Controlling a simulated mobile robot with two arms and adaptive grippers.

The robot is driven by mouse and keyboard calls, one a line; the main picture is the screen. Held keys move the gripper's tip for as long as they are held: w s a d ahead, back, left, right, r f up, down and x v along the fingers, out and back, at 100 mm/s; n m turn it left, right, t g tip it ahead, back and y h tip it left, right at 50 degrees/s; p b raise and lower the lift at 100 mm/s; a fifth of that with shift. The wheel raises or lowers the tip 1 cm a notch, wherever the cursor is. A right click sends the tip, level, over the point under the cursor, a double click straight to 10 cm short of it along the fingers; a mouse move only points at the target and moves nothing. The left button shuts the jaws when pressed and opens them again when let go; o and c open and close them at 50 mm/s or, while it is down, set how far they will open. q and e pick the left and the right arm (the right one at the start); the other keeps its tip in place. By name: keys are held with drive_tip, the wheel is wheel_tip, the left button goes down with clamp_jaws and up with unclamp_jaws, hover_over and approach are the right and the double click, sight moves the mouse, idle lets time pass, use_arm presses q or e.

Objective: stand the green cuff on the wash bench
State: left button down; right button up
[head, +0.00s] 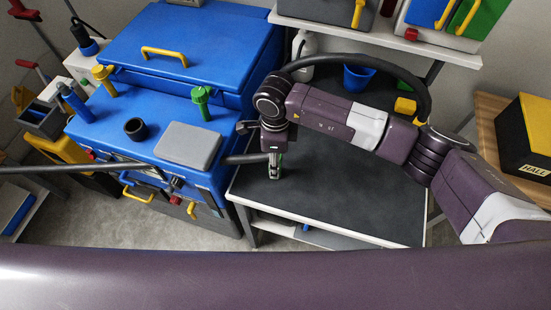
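The wash bench (340,212) appears to be the dark-topped bench with a pale rim in the middle. My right gripper (274,174) points down over the bench's left part, with its tips close to the top. A small greenish patch shows at its fingers, too small to tell whether it is a held green cuff. I cannot tell whether the fingers are open or shut. A green piece with a wide head (202,101) stands upright on the blue cabinet (105,150), left of my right gripper; I cannot tell whether it is the cuff. My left gripper is not in view.
On the blue cabinet are a black ring (136,129), a grey slab (188,145), and yellow (104,79) and blue (75,102) upright pieces. A blue cup (357,79) and yellow block (405,106) sit at the bench's back, under a shelf (375,33). The bench's front right is clear.

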drive_tip(key=shift+r, duration=0.1)
drive_tip(key=shift+r+p, duration=0.2)
drive_tip(key=shift+p, duration=0.1)
wheel_tip(320, 180, up, 10)
drive_tip(key=b, duration=0.3)
drive_tip(key=shift+r+b, duration=0.25)
drive_tip(key=shift+b, duration=0.15)
drive_tip(key=shift+r, duration=0.65)
